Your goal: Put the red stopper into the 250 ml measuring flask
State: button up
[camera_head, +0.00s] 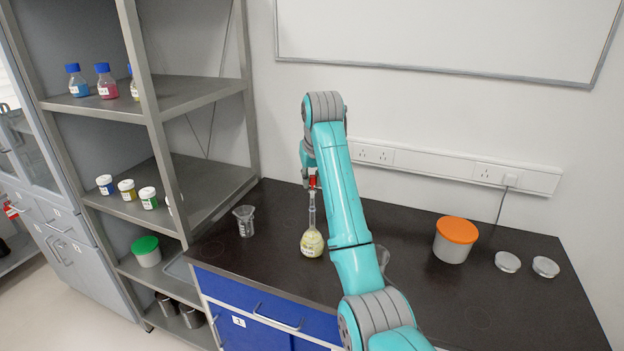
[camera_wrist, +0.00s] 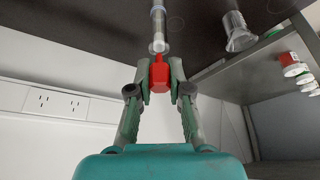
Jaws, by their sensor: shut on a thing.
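The measuring flask (camera_head: 312,243) stands upright on the dark bench, with a round bulb of pale yellow contents and a long thin neck. My gripper (camera_head: 311,176) is over the flask's mouth and shut on the red stopper (camera_head: 313,181). In the wrist view my gripper's fingers (camera_wrist: 159,70) hold the red stopper (camera_wrist: 159,78) from both sides. The stopper's narrow end points at the mouth of the flask neck (camera_wrist: 158,27) and lines up closely with it. I cannot tell whether the tip touches or enters the mouth.
A glass beaker (camera_head: 244,221) stands left of the flask. A white tub with an orange lid (camera_head: 456,239) and two round lids (camera_head: 508,262) are at the right. Another glass vessel is partly hidden behind my arm. A shelf (camera_head: 190,90) with bottles and jars stands at the left.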

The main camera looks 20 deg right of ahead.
jog(key=shift+f, duration=0.55)
jog(key=o, duration=0.8)
jog(key=shift+c, duration=0.2)
